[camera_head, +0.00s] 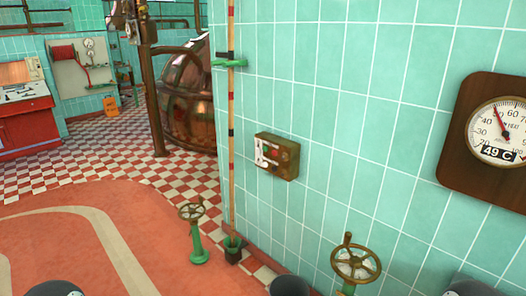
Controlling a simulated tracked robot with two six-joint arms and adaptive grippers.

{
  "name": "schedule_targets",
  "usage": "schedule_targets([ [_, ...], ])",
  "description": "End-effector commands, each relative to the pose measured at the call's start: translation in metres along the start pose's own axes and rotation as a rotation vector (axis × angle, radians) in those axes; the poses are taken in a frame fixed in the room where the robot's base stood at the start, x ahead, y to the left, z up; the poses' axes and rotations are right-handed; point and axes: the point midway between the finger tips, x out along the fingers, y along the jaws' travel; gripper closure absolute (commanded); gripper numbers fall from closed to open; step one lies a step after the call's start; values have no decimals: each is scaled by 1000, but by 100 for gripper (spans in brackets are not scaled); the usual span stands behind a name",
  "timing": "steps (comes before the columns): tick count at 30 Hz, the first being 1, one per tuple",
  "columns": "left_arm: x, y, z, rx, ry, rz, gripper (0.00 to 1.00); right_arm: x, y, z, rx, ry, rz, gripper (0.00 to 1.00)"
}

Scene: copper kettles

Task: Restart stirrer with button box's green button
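A small brass-coloured button box (290,164) is fixed to the turquoise tiled wall near the middle of the head view. Its front carries white plates or labels on the left and small dark and reddish buttons beside them. The details are too small for me to tell which button is green. The copper kettle (190,105) stands behind the wall's corner and is partly hidden by it. Its stirrer does not show. Neither of my grippers is in view; only dark rounded parts of my arms show at the bottom edge.
A handwheel on a green stand (198,256) rises from the floor at the wall corner. Another brass handwheel (356,264) stands at the lower right. A round dial (500,132) on a wooden board reads 49 C. A red console (28,125) stands far left. The red floor (140,225) is open.

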Motion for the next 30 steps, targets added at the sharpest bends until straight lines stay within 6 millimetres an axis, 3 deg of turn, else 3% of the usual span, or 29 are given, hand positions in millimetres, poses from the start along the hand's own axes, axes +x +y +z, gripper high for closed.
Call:
schedule_targets([
  [11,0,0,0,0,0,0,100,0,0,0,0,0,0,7],
  [27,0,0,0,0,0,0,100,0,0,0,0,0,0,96],
  [30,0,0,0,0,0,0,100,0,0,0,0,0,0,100],
])
